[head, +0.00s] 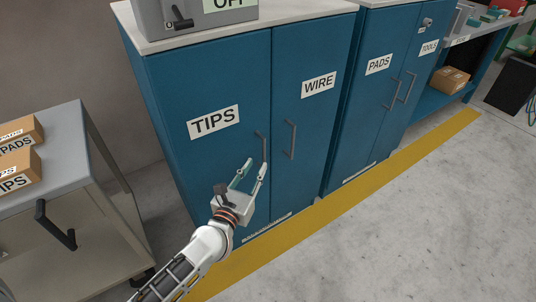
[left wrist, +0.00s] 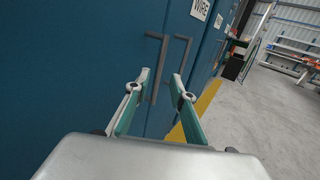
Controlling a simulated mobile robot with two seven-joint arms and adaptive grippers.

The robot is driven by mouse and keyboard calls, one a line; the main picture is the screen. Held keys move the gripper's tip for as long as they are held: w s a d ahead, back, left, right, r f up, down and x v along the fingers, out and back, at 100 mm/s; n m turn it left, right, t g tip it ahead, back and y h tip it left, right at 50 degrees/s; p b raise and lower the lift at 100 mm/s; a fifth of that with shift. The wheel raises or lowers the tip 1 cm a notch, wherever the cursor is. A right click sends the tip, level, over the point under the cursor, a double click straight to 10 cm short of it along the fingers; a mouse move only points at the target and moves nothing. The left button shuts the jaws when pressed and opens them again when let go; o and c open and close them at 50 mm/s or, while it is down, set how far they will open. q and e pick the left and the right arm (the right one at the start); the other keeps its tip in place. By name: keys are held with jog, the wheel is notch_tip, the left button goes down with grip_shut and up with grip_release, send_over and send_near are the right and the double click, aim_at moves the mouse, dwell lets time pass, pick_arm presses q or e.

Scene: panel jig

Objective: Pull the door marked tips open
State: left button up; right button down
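The blue door marked TIPS (head: 190,85) is the left door of the near cabinet and looks shut. Its dark vertical bar handle (head: 262,147) is near its right edge; it also shows in the left wrist view (left wrist: 158,68). My left gripper (head: 253,170) is open in front of the lower end of this handle. In the left wrist view, the two fingertips (left wrist: 161,83) stand apart, with the handle beyond and between them. I cannot tell whether a finger touches it. My right gripper is not in view.
The WIRE door (head: 315,60), with its own handle (head: 291,140), is just right. A cabinet marked PADS and TOOLS (head: 385,95) stands beyond. A grey cart (head: 70,185) with boxes is at left. Open floor (head: 430,210) lies right of the yellow strip (head: 350,203).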

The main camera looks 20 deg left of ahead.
aim_at(264, 151)
pick_arm(q)
jog(key=w, duration=0.7)
jog(key=shift+w+d+r+b, duration=0.1)
jog(key=shift+w+b, duration=0.25)
jog(key=shift+w, duration=0.05)
grip_shut()
